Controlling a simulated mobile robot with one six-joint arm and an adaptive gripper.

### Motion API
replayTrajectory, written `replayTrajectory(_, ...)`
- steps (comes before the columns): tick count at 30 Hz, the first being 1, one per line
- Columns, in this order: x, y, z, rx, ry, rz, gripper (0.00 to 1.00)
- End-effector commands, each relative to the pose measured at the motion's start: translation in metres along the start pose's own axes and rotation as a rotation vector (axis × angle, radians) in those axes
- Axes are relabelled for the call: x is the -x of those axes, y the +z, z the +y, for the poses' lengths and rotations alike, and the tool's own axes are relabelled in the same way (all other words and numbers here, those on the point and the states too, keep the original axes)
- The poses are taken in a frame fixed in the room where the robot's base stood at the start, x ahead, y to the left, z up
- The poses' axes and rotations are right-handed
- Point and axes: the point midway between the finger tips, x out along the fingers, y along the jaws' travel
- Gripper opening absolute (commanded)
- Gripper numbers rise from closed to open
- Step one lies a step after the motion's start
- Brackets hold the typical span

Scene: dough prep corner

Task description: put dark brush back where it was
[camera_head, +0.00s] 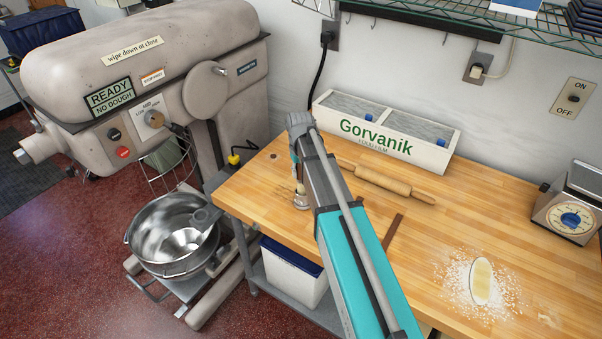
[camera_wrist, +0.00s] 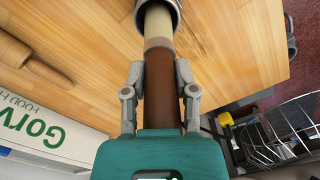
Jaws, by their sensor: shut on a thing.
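My gripper (camera_wrist: 159,95) is shut on the brown handle of the dark brush (camera_wrist: 160,80). In the wrist view the handle runs away from my jaws to a cream section. Beyond that is a grey metal part (camera_wrist: 170,14) at the top edge; I cannot tell if it is the brush's collar or a separate cup. In the head view my gripper (camera_head: 298,168) is over the table's left part, with the cream section (camera_head: 300,188) and the grey part (camera_head: 301,203) below it. The bristles are hidden. I cannot tell if the brush touches the table.
The wooden table (camera_head: 500,225) carries a white Gorvanik bin (camera_head: 437,153), a rolling pin (camera_head: 395,184), a dark strip (camera_head: 393,231), a pale oval piece (camera_head: 481,281) in flour and a scale (camera_head: 572,212). A mixer (camera_head: 160,75) with a steel bowl (camera_head: 155,232) stands left, past the table edge.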

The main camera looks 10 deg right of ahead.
Motion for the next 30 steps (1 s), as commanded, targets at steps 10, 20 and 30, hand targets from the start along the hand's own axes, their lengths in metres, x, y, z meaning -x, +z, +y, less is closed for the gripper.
replayTrajectory(10, 0.002, -0.001, 0.001, -0.001, 0.002, 0.002, 0.71)
replayTrajectory(20, 0.003, -0.001, 0.001, -0.001, 0.002, 0.002, 0.71)
replayTrajectory(30, 0.014, -0.001, 0.001, 0.000, 0.002, 0.002, 0.71)
